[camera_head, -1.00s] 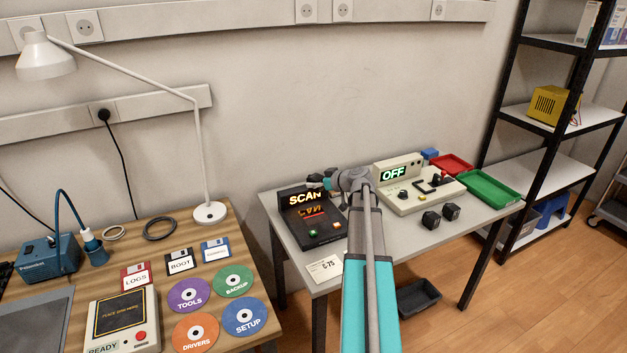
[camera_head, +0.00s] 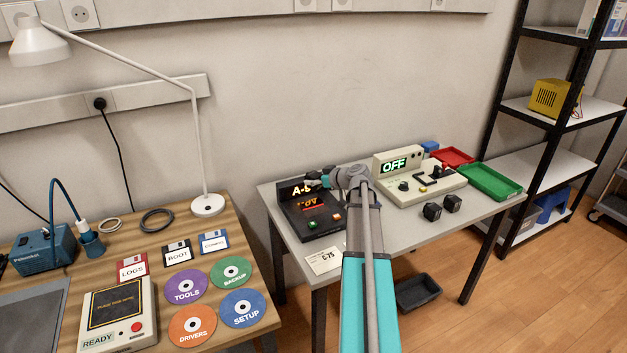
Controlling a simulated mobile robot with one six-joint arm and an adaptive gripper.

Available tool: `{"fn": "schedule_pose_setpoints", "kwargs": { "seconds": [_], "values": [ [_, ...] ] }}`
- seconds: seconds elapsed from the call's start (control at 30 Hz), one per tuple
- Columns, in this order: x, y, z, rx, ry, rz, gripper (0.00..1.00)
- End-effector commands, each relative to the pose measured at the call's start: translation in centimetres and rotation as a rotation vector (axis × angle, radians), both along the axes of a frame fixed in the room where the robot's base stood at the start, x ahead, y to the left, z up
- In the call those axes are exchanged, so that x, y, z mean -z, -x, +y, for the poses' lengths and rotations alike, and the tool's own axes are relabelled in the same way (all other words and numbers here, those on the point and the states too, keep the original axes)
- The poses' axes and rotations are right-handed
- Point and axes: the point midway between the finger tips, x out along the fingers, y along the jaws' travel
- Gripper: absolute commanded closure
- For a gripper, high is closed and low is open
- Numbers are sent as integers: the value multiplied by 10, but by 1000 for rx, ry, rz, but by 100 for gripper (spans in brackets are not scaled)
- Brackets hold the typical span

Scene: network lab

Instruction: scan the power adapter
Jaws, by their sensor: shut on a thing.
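My gripper (camera_head: 325,183) is shut on a small dark thing (camera_head: 311,184), likely the power adapter. It holds it in front of the black scanner (camera_head: 318,226) at the left of the grey table. The gripper hides part of the scanner's upper display, which shows lit text beginning with "A-". Two black cube-shaped adapters (camera_head: 432,211) (camera_head: 452,204) stand on the table to the right, apart from the gripper.
A beige tester (camera_head: 420,188) reading "OFF" stands right of my wrist. Red (camera_head: 454,157) and green (camera_head: 490,181) trays lie at the table's right end. A card (camera_head: 324,260) lies at the front left. A black bin (camera_head: 417,292) is on the floor. A wooden desk (camera_head: 235,333) stands left.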

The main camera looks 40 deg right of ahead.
Motion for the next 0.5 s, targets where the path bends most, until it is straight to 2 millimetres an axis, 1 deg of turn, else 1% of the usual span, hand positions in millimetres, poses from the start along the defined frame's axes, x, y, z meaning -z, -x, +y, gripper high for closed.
{"fn": "schedule_pose_setpoints", "kwargs": {
  "seconds": [0.03, 0.2, 0.33, 0.5],
  "values": [
    [10, 0, 0, 0, 0, 0, 94],
    [25, 0, 0, 0, 0, 0, 94],
    [34, 0, 1, -1, 0, 0, 94],
    [40, 0, 1, -1, 0, 0, 94]
  ]
}}
